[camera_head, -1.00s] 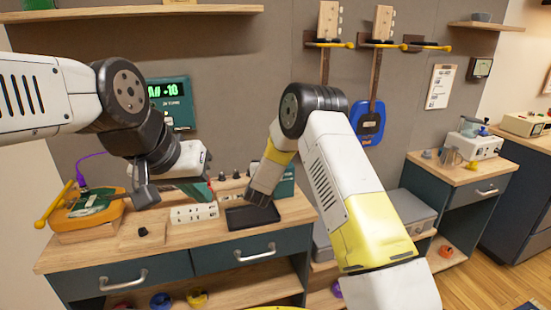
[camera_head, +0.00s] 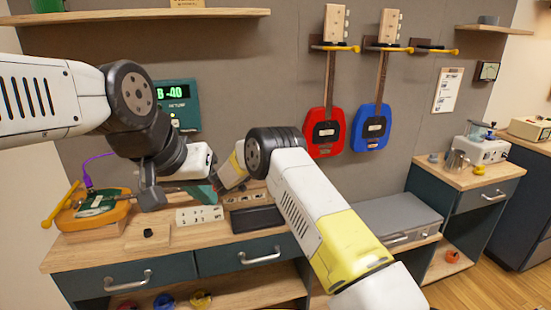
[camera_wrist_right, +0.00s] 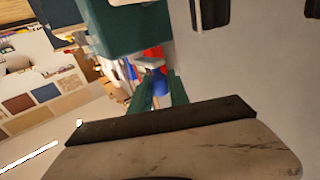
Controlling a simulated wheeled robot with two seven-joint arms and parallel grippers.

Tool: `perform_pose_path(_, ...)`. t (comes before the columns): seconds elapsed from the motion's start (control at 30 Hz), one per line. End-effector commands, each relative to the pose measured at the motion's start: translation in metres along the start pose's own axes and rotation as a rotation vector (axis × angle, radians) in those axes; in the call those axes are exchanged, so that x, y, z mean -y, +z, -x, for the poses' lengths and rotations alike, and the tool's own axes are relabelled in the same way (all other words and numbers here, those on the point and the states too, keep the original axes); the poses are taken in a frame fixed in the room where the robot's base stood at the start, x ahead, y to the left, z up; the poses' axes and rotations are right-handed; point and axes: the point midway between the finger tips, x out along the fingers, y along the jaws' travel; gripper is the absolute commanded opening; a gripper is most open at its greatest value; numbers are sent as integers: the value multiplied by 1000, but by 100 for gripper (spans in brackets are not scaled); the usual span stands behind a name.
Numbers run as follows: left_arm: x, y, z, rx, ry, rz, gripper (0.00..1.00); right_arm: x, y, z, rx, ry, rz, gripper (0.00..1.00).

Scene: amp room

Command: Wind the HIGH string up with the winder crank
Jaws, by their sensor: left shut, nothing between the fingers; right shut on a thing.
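An orange-bodied instrument with a green top (camera_head: 97,207) lies at the left of the bench, with a purple cable at it. My left gripper (camera_head: 150,198) is shut and empty, just right of the instrument. A green piece (camera_head: 205,192) shows beside it; I cannot tell what it belongs to. My right gripper (camera_head: 222,188) is low over the bench, partly hidden behind the green piece. The right wrist view shows green, finger-like parts (camera_wrist_right: 159,92); the thing it is shut on is not clear, and I cannot identify the winder crank. The green tuner (camera_head: 180,100) appears to read "B -40".
A white marked block (camera_head: 199,215) and an empty-looking black tray (camera_head: 256,218) sit on the bench. A small black knob (camera_head: 148,232) lies near the front. Red (camera_head: 325,132) and blue (camera_head: 371,128) instruments hang on the wall. A grey case (camera_head: 396,217) is at right.

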Motion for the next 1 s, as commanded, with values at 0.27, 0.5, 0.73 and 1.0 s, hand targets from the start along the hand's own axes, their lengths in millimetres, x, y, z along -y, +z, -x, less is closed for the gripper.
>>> perform_pose_path(0.27,0,0,0,0,0,0,0,0,-2,-1,-4,1,-1,0)
perform_pose_path(0.5,0,0,0,0,0,0,0,0,-2,-1,-3,1,-1,43)
perform_pose_path(0.73,0,0,0,0,0,0,0,0,-1,0,-2,1,-1,43)
perform_pose_path(1.0,0,0,0,0,0,0,0,2,-2,31,-2,-3,0,43)
